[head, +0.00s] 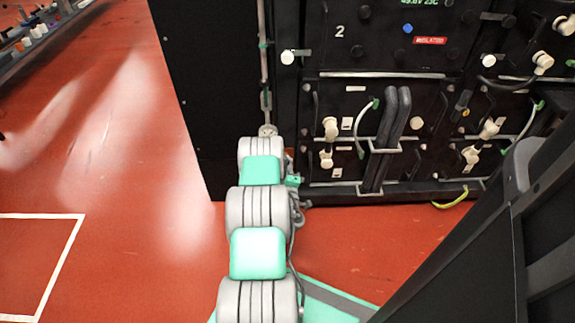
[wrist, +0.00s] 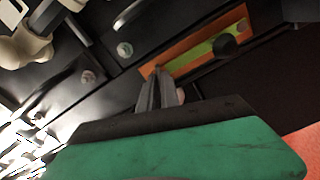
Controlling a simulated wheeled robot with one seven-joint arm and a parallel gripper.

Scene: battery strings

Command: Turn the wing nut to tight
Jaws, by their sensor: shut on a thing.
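My gripper (wrist: 157,75) shows in the wrist view, its narrow grey fingers close together in front of a dark cabinet face. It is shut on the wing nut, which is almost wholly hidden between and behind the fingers. A small pinkish piece beside the fingers cannot be made out clearly. Just behind the fingertips is a slanted plate (wrist: 205,48), orange along its upper part and yellow-green along its lower part. In the head view my arm's own links hide the gripper and the wing nut.
A round black knob (wrist: 225,45) stands on the coloured plate, right of the fingers. A bolt head (wrist: 125,49) and a pale connector (wrist: 22,45) lie to the left. In the head view, the battery rack (head: 400,90) carries handles, plugs and cables; red floor (head: 110,130) is clear at left.

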